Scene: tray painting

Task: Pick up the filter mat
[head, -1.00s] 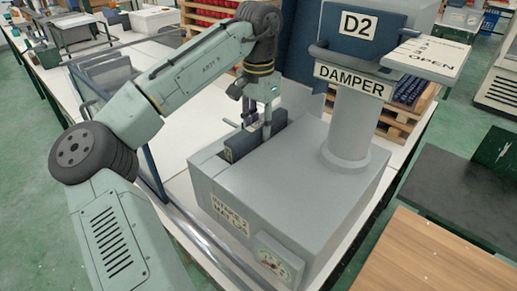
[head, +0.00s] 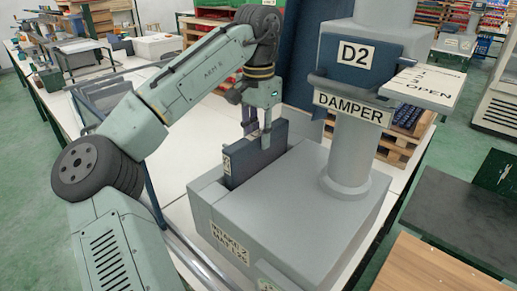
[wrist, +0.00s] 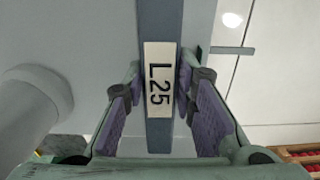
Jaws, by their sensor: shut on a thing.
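The filter mat (head: 255,158) is a dark blue-grey upright slab with a small white label on its end. It stands partly out of the slot in the grey intake box (head: 290,210), its lower part hidden inside or behind the box wall. My gripper (head: 258,135) is shut on its top edge from above. In the wrist view the mat (wrist: 160,135) shows edge-on with the label "L25", between the two purple-padded fingers of my gripper (wrist: 156,98).
The damper column (head: 350,150), labelled "DAMPER" and "D2", rises from the right side of the box, with a lever plate (head: 420,82) marked "OPEN". A blue-framed glass panel (head: 120,90) stands at the left. A wooden-topped table (head: 440,270) is at the lower right.

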